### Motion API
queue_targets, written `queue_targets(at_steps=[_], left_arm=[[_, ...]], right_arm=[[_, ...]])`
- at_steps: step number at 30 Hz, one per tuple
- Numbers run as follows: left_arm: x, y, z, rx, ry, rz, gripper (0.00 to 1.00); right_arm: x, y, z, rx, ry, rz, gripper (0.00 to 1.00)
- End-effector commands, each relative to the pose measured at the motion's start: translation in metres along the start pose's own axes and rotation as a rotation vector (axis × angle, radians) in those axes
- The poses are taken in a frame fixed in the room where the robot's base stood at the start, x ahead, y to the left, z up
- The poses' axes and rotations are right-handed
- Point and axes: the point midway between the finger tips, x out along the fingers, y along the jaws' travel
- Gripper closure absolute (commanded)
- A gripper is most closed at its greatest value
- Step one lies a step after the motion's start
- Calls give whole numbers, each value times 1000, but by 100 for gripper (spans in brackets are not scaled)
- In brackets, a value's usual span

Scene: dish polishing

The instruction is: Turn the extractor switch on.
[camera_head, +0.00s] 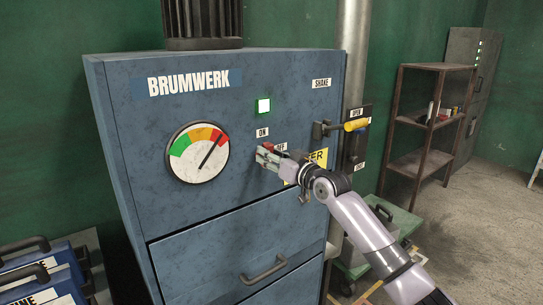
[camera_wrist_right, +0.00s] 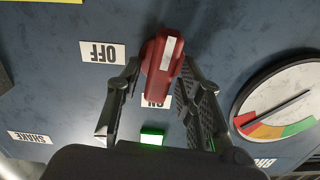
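The extractor switch is a red knob with a pale stripe; in the wrist view the switch (camera_wrist_right: 165,62) has its long end over the ON label (camera_wrist_right: 167,102), away from the OFF label (camera_wrist_right: 102,53). In the head view the switch (camera_head: 267,147) is partly hidden by my right gripper (camera_head: 266,154). The gripper's fingers stand open on either side of the knob, with a small gap visible at their tips. The square lamp (camera_head: 263,106) above is lit green. My left gripper is not in view.
The blue BRUMWERK cabinet (camera_head: 120,130) carries a gauge (camera_head: 198,153) with its needle in the red. A yellow-handled lever (camera_head: 355,125) projects right of the switch. A drawer handle (camera_head: 265,270) is below. A rusty shelf (camera_head: 410,120) stands behind right.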

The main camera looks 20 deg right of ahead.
Motion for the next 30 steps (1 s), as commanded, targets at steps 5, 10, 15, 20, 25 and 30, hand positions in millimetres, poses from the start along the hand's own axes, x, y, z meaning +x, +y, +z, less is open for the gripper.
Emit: queue_targets(at_steps=[5,10,15,20,25,30], left_arm=[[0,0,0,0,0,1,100],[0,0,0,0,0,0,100],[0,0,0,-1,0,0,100],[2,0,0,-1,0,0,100],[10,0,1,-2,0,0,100],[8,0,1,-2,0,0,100]], right_arm=[[0,0,0,0,0,0,80],[0,0,0,0,0,1,91],[0,0,0,0,0,1,100],[0,0,1,-15,0,1,100],[0,0,1,-143,0,1,100],[0,0,0,-141,0,1,100]])
